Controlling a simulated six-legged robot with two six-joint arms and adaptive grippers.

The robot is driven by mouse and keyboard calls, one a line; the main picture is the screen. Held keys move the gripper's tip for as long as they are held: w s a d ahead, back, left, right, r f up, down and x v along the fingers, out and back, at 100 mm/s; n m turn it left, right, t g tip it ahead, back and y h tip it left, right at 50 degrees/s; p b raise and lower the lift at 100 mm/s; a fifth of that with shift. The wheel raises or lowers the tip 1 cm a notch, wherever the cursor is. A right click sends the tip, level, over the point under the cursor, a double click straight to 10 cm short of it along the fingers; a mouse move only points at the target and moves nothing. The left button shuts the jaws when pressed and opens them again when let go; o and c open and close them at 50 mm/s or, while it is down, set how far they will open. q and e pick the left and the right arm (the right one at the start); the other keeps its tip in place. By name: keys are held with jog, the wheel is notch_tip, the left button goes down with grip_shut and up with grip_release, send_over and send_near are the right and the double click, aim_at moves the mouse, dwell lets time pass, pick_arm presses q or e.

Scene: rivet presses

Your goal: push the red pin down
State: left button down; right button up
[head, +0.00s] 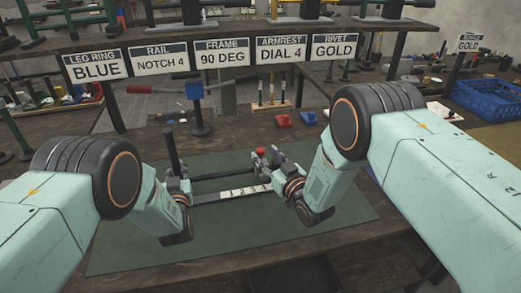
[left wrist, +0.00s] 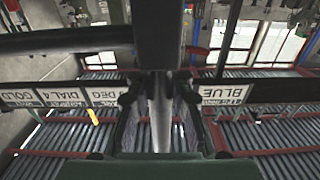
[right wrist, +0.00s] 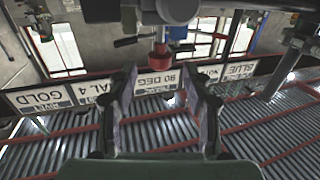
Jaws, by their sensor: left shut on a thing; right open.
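The red pin (head: 260,152) tops a small dark fitting on the far side of the mat in the head view. In the right wrist view the red pin (right wrist: 160,50) lies just beyond the fingertips, between their lines. My right gripper (head: 277,164) is open and empty, close beside the pin, with a visible gap. My left gripper (head: 177,180) is shut on a dark bar (head: 171,149) that stands upright at the left. In the left wrist view the bar (left wrist: 158,40) runs between the fingers; its held part is partly hidden.
A numbered strip (head: 245,191) lies across the green mat (head: 240,240). Red (head: 283,121) and blue (head: 309,118) blocks sit behind the pin. A row of signs (head: 222,55) hangs at the back, and a blue crate (head: 490,97) stands at right. The front mat is clear.

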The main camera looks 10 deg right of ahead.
aim_at(263, 152)
jog(key=shift+x, duration=1.9)
jog(key=shift+c, duration=0.3)
grip_shut()
